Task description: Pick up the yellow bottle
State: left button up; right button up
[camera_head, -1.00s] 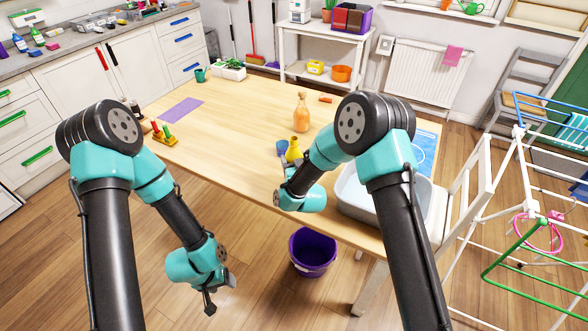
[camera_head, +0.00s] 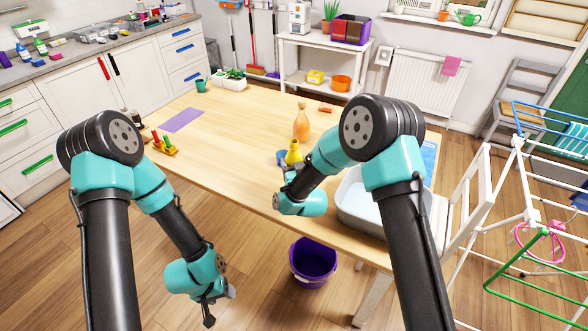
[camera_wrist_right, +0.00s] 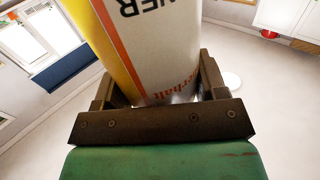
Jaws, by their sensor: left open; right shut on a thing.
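The yellow bottle (camera_head: 293,153) shows in the head view over the near part of the wooden table, its lower part hidden behind my right wrist. My right gripper (camera_head: 289,174) is at it. In the right wrist view the bottle (camera_wrist_right: 150,45), yellow with a white label and red lettering, stands between the two dark fingers of the right gripper (camera_wrist_right: 158,85), which is shut on it. Whether its base touches the table cannot be seen. My left gripper (camera_head: 219,301) is open and empty, low in front of the table's near edge.
A blue item (camera_head: 281,158) lies just beside the bottle, and an orange spray bottle (camera_head: 301,124) stands behind it. A grey basin (camera_head: 352,208) is to the right. A purple bucket (camera_head: 313,262) stands on the floor. The table's left middle is mostly clear.

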jog(key=s+r, duration=0.2)
jog(key=s, duration=1.4)
